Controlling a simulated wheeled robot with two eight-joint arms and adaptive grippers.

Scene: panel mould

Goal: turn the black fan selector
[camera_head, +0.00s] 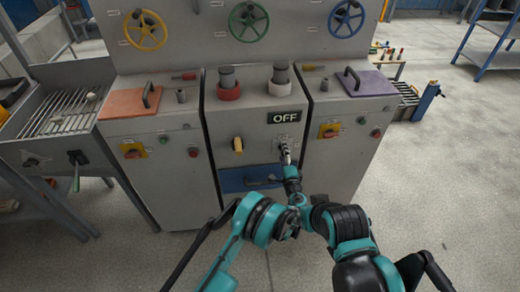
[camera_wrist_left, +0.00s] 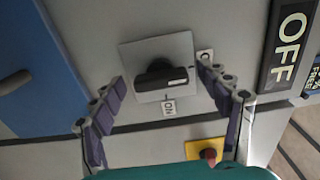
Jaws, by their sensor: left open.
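The black fan selector (camera_wrist_left: 160,76) sits on a square grey plate in the left wrist view. Its bar handle lies across the picture, with a white mark at its right end, towards the OFF sign (camera_wrist_left: 292,38). A small ON label (camera_wrist_left: 168,106) is below it. My left gripper (camera_wrist_left: 163,82) is open, with one finger on each side of the selector and nothing held. I cannot tell whether a finger touches it. In the head view my left gripper (camera_head: 286,152) is at the panel below the OFF sign (camera_head: 284,117) and partly hides the selector. My right gripper is not visible.
A yellow knob (camera_head: 238,145) is left of the selector. A blue drawer front (camera_head: 250,179) lies below. Yellow-plated switches flank the middle cabinet on the left (camera_head: 133,150) and right (camera_head: 329,130). Handwheels line the back panel.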

